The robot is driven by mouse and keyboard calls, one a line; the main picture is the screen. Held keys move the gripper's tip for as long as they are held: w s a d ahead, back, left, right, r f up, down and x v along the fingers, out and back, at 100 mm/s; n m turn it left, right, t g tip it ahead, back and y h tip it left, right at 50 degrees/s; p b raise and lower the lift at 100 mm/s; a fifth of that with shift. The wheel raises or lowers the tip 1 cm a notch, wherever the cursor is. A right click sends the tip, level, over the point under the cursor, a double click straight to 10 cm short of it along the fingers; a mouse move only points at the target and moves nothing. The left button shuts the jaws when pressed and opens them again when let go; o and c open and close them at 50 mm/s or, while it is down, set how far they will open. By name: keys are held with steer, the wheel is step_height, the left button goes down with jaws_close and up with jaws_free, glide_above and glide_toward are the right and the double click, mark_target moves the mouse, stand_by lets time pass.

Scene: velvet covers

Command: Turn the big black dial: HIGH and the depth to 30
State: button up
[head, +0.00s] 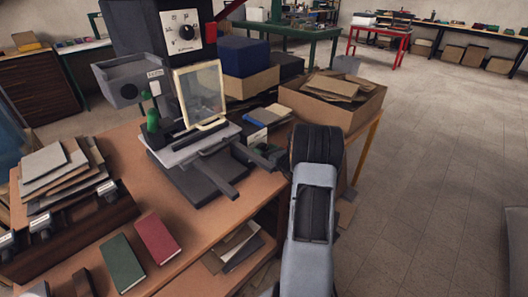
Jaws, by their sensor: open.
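No depth setting can be made out. My arm rises from the bottom right of the picture. What looks like my gripper (262,156) is a dark shape beside the press's base, well below and right of the dial. It is open and touches no part of the dial; its fingers are hard to make out.
A cream-framed clear guard (200,94) and a green-handled lever (153,120) stand below the dial. A blue box (244,56) and a carton (338,104) of boards lie right. Red and green books (122,262) lie on the wooden bench (190,226). Open floor is at right.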

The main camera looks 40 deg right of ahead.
steer(key=shift+w, duration=0.15)
steer(key=c, duration=0.9)
steer(key=shift+m, duration=0.5)
steer(key=o, duration=0.9)
steer(key=s+d+p, duration=0.1)
steer(key=s+d, duration=0.1)
steer(key=s, duration=1.1)
steer(key=shift+s+d, duration=0.2)
steer(key=shift+s, duration=0.15)
